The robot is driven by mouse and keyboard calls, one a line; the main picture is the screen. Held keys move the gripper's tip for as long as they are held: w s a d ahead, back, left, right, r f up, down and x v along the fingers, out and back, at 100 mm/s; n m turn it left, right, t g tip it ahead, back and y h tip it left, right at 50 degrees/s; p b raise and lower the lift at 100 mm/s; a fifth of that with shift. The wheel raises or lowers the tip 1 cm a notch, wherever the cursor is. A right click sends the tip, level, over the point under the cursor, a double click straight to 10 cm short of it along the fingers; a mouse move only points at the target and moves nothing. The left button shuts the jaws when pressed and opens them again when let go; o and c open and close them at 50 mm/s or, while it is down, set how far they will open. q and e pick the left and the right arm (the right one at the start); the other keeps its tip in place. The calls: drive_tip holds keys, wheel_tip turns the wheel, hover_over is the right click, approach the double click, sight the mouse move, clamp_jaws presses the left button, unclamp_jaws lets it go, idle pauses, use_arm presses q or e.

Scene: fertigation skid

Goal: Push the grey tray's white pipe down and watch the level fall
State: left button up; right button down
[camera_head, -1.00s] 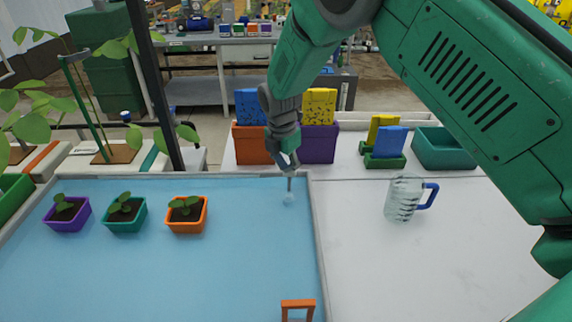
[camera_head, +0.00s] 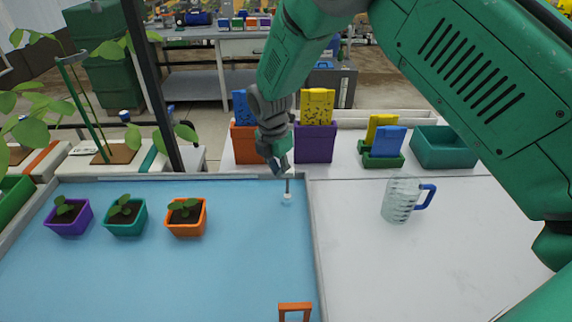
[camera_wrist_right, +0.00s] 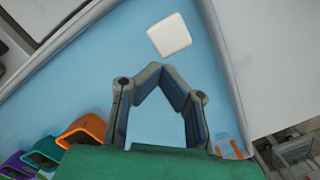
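The grey tray (camera_head: 314,245) holds blue water and fills the left and middle of the head view. The small white pipe (camera_head: 287,196) stands at its back right corner, below a thin grey rod. In the right wrist view a white square-looking piece (camera_wrist_right: 169,36), seemingly the pipe, lies just beyond the fingertips. My right gripper (camera_head: 284,172) is just above the pipe; in the wrist view its fingertips (camera_wrist_right: 161,68) meet with nothing visible between them. I cannot tell whether it touches the pipe. My left gripper is out of view.
Purple, teal and orange pots (camera_head: 186,218) with seedlings stand in the tray at left. An orange handle-shaped piece (camera_head: 295,307) is at the front. A glass jug (camera_head: 402,198) with a blue handle stands on the white bench at right. Coloured bins (camera_head: 316,140) line the back.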

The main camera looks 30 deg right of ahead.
wheel_tip(320, 180, up, 11)
drive_tip(key=shift+s+a, duration=0.3)
drive_tip(key=shift+a, duration=0.05)
idle(0.4)
